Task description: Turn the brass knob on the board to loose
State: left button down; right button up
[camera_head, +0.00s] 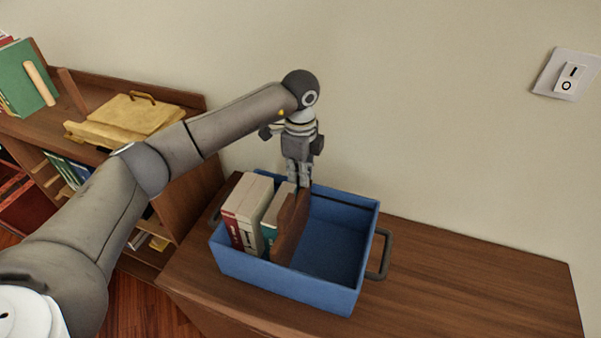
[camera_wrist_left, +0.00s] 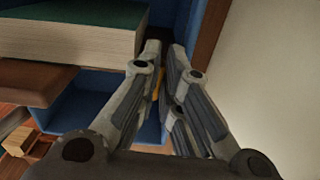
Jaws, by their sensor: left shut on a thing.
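A brown wooden board (camera_head: 290,235) stands upright across the inside of a blue crate (camera_head: 290,284), to the right of the books. My left gripper (camera_head: 299,184) points down at the far end of this board, at the crate's back wall. In the left wrist view my left gripper (camera_wrist_left: 163,52) has its fingers close together, with a small brass-yellow bit (camera_wrist_left: 160,86) showing between them. I take this for the brass knob; the fingers hide most of it, and its turn position cannot be read. The board (camera_wrist_left: 35,82) also shows at the left there.
Several books (camera_head: 250,207) stand in the crate's left part; its right part is empty. The crate has grey side handles (camera_head: 383,254) and stands on a wooden top (camera_head: 480,275) against the wall. A light switch (camera_head: 568,78) is at the upper right. A low bookshelf (camera_head: 188,98) stands at the left.

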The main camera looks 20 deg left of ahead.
pick_arm(q)
jog(key=shift+r+n, duration=0.1)
jog(key=shift+n, duration=0.4)
jog(key=c, duration=1.6)
grip_release()
